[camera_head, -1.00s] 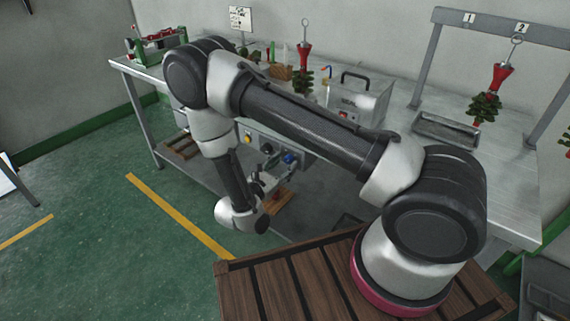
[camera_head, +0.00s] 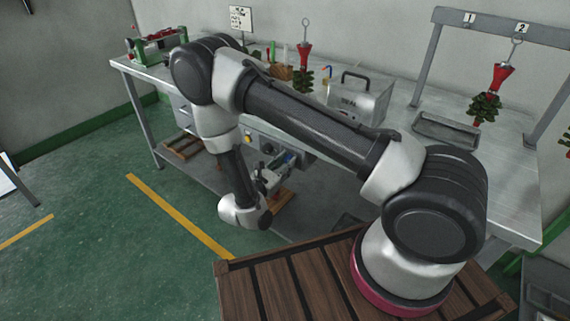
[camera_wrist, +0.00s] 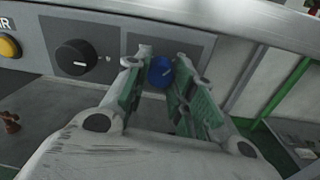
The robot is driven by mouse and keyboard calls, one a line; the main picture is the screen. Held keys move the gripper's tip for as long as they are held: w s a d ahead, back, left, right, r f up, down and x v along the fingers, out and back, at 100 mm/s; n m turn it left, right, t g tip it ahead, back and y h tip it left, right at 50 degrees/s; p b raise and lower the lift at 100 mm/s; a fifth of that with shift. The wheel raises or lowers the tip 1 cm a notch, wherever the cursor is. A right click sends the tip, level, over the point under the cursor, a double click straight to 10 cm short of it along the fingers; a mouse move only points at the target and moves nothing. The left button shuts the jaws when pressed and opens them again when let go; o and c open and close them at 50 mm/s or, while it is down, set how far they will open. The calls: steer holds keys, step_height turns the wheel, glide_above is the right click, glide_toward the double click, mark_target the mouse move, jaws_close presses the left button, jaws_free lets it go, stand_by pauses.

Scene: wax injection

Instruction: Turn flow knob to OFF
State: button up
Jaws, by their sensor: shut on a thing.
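A round blue knob (camera_wrist: 160,72) is on the grey front panel in the wrist view, between the two green-padded fingers of my gripper (camera_wrist: 158,88). The fingers are closed on it from both sides. No readable label shows beside this knob. A black knob (camera_wrist: 75,58) with a white pointer mark is to its left on the same panel, apart from the fingers. In the head view my gripper (camera_head: 275,172) is at the panel under the bench top, partly hidden by my arm, and the blue knob is mostly covered.
A yellow button (camera_wrist: 9,46) is left of the black knob; it also shows in the head view (camera_head: 248,139). The bench top (camera_head: 400,165) overhangs the panel, and a lower shelf (camera_head: 325,185) lies below. Green floor (camera_head: 90,200) is open to the left.

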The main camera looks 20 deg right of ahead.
steer(key=n, duration=0.8)
steer(key=shift+n+g, duration=0.3)
steer(key=n, duration=0.4)
steer(key=shift+r+n+g, duration=0.1)
steer(key=shift+n+g, duration=0.2)
steer(key=shift+n, duration=1.6)
steer(key=o, duration=1)
steer(key=shift+o, duration=0.2)
